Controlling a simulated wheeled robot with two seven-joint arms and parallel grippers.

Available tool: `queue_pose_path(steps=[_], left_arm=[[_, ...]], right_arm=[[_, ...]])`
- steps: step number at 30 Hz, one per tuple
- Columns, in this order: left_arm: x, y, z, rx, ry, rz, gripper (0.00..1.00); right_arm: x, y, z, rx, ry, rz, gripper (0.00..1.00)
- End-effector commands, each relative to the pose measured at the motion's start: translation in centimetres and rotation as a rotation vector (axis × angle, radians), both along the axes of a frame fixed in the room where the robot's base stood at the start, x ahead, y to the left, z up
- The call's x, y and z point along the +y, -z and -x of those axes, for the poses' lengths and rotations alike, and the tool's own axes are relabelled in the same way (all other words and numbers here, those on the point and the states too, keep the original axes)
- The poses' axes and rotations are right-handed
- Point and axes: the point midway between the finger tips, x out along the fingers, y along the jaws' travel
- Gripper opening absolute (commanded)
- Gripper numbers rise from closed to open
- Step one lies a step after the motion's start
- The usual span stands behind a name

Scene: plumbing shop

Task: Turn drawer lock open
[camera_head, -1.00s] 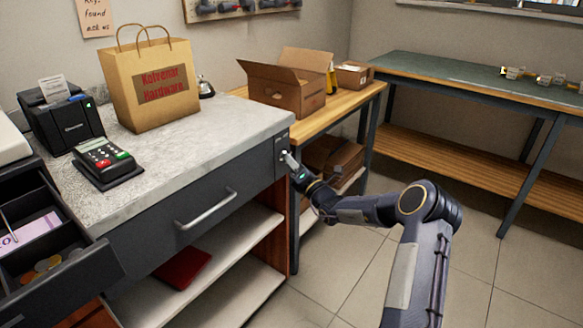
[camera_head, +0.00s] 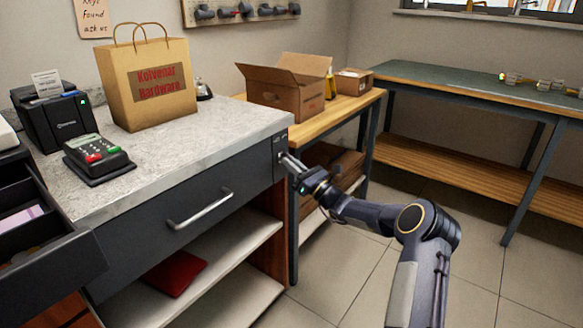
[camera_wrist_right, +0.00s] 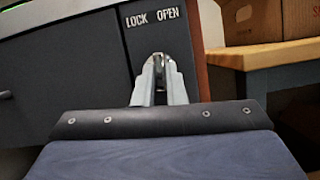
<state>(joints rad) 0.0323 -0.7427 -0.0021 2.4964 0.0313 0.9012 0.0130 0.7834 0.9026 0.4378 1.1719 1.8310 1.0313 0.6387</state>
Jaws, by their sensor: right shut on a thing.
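The dark grey counter drawer (camera_head: 165,222) has a silver bar handle (camera_head: 200,209) and is closed. Its lock sits on the panel at the drawer's right end, under the white words LOCK and OPEN (camera_wrist_right: 153,16). My right gripper (camera_head: 285,157) reaches this panel. In the right wrist view its two silver fingers (camera_wrist_right: 159,68) are closed together on the small lock key (camera_wrist_right: 159,60), just below and between the two words. The fingers hide most of the key, so its exact angle is hard to tell. My left gripper is out of view.
A paper bag (camera_head: 148,85), card terminal (camera_head: 98,158) and receipt printer (camera_head: 55,117) stand on the counter. An open cash drawer (camera_head: 50,262) juts out at left. A wooden table (camera_head: 350,108) with cardboard boxes (camera_head: 290,88) stands close behind my right gripper. The floor at right is clear.

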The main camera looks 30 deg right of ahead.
Motion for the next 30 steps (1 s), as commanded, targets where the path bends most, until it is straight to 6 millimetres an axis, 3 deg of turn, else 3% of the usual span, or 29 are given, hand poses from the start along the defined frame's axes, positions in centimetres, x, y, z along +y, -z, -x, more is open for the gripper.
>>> queue_pose_path(steps=[16, 17, 21, 30], left_arm=[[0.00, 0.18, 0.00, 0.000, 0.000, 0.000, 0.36], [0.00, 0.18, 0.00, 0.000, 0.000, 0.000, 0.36], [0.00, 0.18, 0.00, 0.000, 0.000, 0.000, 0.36], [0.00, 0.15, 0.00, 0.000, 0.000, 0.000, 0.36]], right_arm=[[-0.03, 0.18, 0.02, -0.005, 0.000, 0.023, 0.00], [-0.04, 0.18, 0.01, -0.005, 0.000, 0.023, 0.13], [-0.03, 0.13, 0.00, -0.006, 0.000, 0.023, 0.32], [-0.09, 0.07, 0.11, -0.008, 0.000, 0.022, 0.33]])
